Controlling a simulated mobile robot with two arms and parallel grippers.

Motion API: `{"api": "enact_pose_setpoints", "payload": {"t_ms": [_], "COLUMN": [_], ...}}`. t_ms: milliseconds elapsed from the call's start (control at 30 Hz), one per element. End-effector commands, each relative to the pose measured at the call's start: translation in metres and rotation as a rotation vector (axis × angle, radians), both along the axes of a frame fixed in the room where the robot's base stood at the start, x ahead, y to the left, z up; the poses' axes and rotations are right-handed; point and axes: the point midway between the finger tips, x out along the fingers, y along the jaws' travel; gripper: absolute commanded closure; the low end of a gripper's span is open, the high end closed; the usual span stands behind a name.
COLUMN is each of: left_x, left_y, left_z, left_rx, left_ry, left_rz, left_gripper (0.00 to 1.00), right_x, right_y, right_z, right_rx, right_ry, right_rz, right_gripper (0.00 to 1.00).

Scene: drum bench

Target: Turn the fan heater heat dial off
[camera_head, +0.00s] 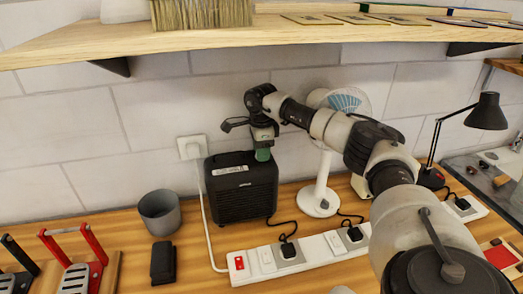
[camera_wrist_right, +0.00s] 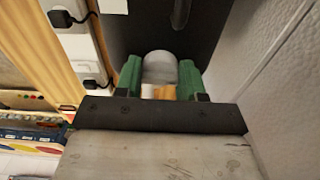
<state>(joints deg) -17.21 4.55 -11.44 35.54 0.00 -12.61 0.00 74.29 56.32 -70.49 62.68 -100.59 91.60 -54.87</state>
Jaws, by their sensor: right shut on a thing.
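The fan heater (camera_head: 240,203) is a black box standing on the wooden bench against the wall. My right gripper (camera_head: 263,154) reaches over its top right from above. In the right wrist view the gripper (camera_wrist_right: 160,80) has its green fingers shut on a pale grey rounded knob, the heat dial (camera_wrist_right: 160,66), with one finger on each side. The heater's dark top (camera_wrist_right: 205,35) lies around it. The dial is hidden by the gripper in the head view, and I cannot read its setting. My left gripper is not in view.
A white desk fan (camera_head: 319,195) stands right of the heater. A power strip (camera_head: 300,255) with plugs and cords lies in front. A grey cup (camera_head: 160,212) and a dark block (camera_head: 163,262) are at left. A wooden shelf (camera_head: 230,42) overhangs above.

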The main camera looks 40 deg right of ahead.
Motion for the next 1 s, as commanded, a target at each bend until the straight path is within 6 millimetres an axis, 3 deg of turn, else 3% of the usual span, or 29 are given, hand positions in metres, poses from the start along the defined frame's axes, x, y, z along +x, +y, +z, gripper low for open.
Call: {"api": "enact_pose_setpoints", "payload": {"t_ms": [133, 167, 300, 667, 767, 1000], "left_x": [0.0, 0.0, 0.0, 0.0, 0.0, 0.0], "left_y": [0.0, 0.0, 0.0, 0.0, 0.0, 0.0], "left_z": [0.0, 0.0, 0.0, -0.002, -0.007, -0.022], "left_rx": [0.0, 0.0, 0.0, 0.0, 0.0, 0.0], "left_ry": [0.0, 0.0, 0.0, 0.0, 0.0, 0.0], "left_rz": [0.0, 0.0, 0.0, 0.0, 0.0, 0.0], "left_gripper": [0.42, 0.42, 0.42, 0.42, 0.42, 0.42], "right_x": [0.001, 0.001, 0.0, 0.0, 0.001, 0.001], "right_y": [0.0, 0.0, 0.0, 0.0, 0.0, 0.0], "right_z": [0.001, 0.001, 0.001, 0.004, 0.015, 0.064], "right_rx": [0.002, 0.002, 0.001, 0.0, 0.001, 0.001], "right_ry": [-0.003, -0.003, -0.002, -0.001, -0.005, -0.006], "right_rz": [-0.001, -0.001, -0.001, -0.002, -0.001, -0.001], "right_gripper": [0.84, 0.58, 0.36, 0.35, 0.35, 0.35]}}
